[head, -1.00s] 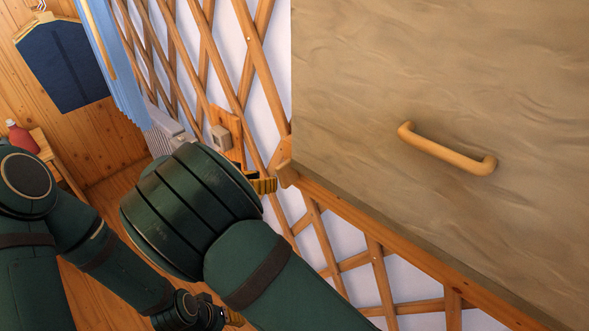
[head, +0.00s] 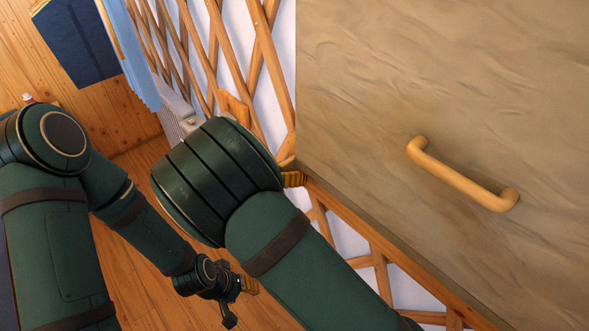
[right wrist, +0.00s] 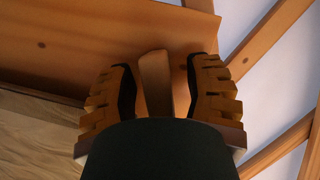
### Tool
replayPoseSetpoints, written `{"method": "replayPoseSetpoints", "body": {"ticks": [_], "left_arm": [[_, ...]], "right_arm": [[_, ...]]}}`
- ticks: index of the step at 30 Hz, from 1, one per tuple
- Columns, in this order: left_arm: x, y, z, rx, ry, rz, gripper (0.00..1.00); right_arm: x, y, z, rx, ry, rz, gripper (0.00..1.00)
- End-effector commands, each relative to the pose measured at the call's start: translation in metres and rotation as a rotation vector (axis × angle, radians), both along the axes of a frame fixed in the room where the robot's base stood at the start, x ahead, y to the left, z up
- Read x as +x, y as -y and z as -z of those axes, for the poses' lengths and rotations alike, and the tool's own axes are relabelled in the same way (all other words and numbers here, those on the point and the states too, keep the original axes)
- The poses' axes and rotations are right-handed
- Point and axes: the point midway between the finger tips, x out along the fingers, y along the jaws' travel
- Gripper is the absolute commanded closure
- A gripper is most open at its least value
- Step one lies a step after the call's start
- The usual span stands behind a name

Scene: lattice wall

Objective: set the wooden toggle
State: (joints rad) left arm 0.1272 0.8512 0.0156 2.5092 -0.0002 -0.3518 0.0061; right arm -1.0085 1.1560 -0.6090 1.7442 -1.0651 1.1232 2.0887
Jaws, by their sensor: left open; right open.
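The wooden toggle (right wrist: 155,82) is a short wooden lever on an orange-brown board (right wrist: 110,45), seen in the right wrist view. My right gripper (right wrist: 160,78) is open, with one ridged finger on each side of the toggle. Gaps show on both sides, wider on the right; I cannot tell whether either finger touches it. In the head view the top of the board (head: 233,106) shows behind my right wrist, which hides most of the toggle. One finger of the right gripper (head: 293,179) pokes out there. My left gripper (head: 240,287) hangs low, open, away from the board.
A large tan panel with a wooden handle (head: 462,176) fills the right of the head view. A wooden lattice (head: 262,60) covers the white wall. A ribbed grey object (head: 176,118) stands beside the board. Blue cloths hang at upper left; wooden floor (head: 150,215) lies below.

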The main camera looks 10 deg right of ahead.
Motion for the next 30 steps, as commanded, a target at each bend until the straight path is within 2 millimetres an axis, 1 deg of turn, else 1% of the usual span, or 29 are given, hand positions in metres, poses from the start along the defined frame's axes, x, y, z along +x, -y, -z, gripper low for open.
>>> {"method": "replayPoseSetpoints", "body": {"ticks": [7,8,9,11,12,22,30], "left_arm": [[0.0001,-0.0001,0.0000,0.000,0.000,0.000,0.53],[0.0001,-0.0002,0.0001,0.000,0.000,0.000,0.53],[0.0001,-0.0001,0.0000,0.000,0.000,0.000,0.53],[0.0001,-0.0001,0.0000,0.000,0.000,0.000,0.53],[0.0001,-0.0001,0.0000,0.000,0.000,0.000,0.53],[-0.0001,0.0000,0.0013,0.000,0.000,0.000,0.53],[-0.0019,0.0003,0.0064,0.000,-0.004,0.003,0.53]], "right_arm": [[-0.0001,0.0000,0.0002,0.000,0.000,0.000,0.50],[0.0000,0.0000,0.0001,0.000,0.000,0.000,0.61],[0.0000,0.0000,0.0001,0.000,0.000,0.000,0.75],[0.0000,0.0000,0.0001,0.000,0.000,0.000,0.96],[0.0000,0.0000,0.0000,0.000,0.000,0.000,1.00],[-0.0001,0.0008,0.0000,-0.013,-0.015,0.001,1.00],[-0.0036,0.0042,-0.0022,-0.121,-0.163,0.003,1.00]]}}
